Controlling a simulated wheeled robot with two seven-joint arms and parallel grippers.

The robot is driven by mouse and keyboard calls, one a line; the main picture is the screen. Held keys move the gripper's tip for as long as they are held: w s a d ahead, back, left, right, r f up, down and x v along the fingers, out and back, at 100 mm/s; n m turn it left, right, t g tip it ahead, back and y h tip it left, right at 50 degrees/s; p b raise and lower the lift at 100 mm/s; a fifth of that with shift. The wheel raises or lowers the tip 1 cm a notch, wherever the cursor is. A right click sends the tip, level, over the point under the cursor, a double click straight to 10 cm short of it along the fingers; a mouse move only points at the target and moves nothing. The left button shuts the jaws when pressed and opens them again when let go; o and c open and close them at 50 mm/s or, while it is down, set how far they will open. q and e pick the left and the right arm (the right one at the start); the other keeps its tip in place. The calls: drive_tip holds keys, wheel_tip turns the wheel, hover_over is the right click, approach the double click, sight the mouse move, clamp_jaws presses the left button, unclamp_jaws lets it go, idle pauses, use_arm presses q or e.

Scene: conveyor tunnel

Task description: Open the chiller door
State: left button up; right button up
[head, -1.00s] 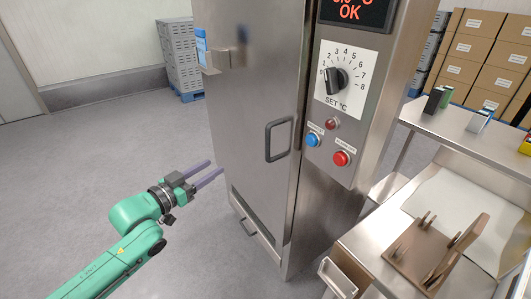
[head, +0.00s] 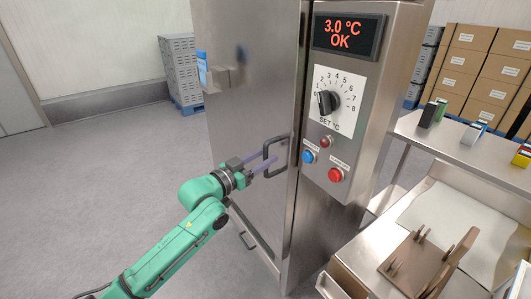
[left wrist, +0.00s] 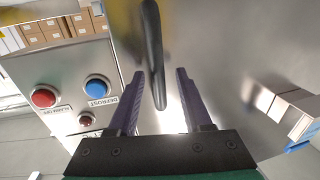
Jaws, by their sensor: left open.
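The chiller door (head: 235,125) is a tall steel panel and looks closed against its frame. Its dark loop handle (head: 268,152) is near the door's right edge. My left gripper (head: 264,166) is open in front of the handle, with its purple fingers reaching to it. In the left wrist view the handle bar (left wrist: 154,55) runs between the two open fingers of my gripper (left wrist: 160,85), apart from both as far as I can see. My right gripper is in no view.
Right of the door is a control panel with a display (head: 349,35), a dial (head: 327,102), a blue button (head: 309,157) and a red button (head: 335,175). A steel table (head: 445,215) with a brown fixture (head: 425,262) stands at the right. The floor at left is clear.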

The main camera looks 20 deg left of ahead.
use_arm(q)
drive_tip(key=shift+w+d, duration=0.35)
drive_tip(key=shift+w, duration=0.1)
drive_tip(key=shift+s, duration=0.1)
clamp_jaws()
drive_tip(key=shift+a, duration=0.1)
idle(0.9)
